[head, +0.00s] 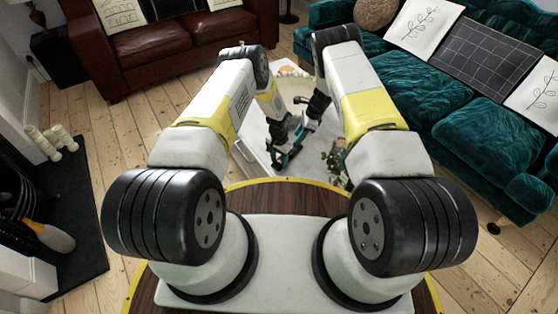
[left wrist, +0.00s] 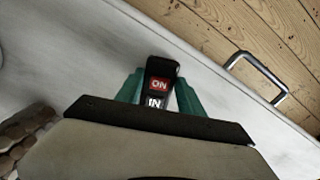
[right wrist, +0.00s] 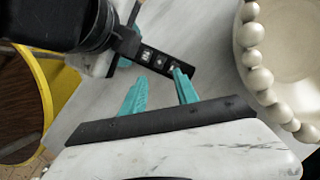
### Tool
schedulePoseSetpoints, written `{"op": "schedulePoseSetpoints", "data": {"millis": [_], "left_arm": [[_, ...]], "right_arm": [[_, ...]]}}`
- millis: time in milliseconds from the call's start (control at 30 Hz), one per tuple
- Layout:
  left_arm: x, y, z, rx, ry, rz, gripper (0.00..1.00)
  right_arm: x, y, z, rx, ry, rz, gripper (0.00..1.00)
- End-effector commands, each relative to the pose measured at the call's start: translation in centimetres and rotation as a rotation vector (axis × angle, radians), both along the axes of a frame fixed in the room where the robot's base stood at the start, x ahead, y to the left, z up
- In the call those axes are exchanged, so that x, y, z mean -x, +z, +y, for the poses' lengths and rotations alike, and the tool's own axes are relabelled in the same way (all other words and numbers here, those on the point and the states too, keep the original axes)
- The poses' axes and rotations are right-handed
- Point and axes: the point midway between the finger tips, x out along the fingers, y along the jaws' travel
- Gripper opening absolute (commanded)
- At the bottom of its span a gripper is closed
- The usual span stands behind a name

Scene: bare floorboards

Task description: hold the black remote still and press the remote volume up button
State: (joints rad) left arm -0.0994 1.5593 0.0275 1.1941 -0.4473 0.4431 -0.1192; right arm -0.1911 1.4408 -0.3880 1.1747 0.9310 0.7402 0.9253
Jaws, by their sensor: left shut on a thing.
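The black remote (left wrist: 163,70) sits between the teal fingers of my left gripper (left wrist: 155,90) in the left wrist view, with a red "ON" label and an "IN" label showing. In the right wrist view the remote (right wrist: 150,55) is a dark bar with several pale buttons, held from the left by my left arm. My right gripper (right wrist: 160,75) has its teal fingers apart; one fingertip overlaps the remote's right end. I cannot tell if it touches. In the head view my left gripper (head: 285,158) is low over the table and my right gripper (head: 305,128) is just above it.
A pale table (head: 262,150) lies under both grippers. A bowl with a beaded rim (right wrist: 257,75) is close on the right in the right wrist view. A plant (head: 335,157) stands right of the grippers. A metal handle (left wrist: 256,75) is at the table's edge.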

Motion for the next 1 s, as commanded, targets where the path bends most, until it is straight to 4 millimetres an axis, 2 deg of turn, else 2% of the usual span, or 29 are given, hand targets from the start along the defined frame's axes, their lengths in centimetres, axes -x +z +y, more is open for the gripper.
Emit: {"op": "schedulePoseSetpoints", "data": {"millis": [467, 500, 667, 700, 1000], "left_arm": [[-0.01, 0.02, 0.00, 0.000, 0.000, 0.000, 0.00], [-0.01, 0.02, 0.00, 0.000, 0.000, 0.000, 0.00], [-0.02, 0.03, 0.01, 0.000, 0.000, 0.000, 0.00], [-0.03, 0.03, 0.00, 0.000, 0.000, 0.000, 0.00], [-0.02, 0.03, 0.00, 0.000, 0.000, 0.000, 0.00]], "right_arm": [[0.00, 0.00, 0.00, 0.000, 0.000, 0.000, 0.36], [0.00, 0.00, 0.00, 0.000, 0.000, 0.000, 0.34], [0.00, 0.00, 0.00, 0.000, 0.000, 0.000, 0.03], [0.00, 0.00, 0.00, 0.000, 0.000, 0.000, 0.00], [0.00, 0.00, 0.00, 0.000, 0.000, 0.000, 0.00]]}}
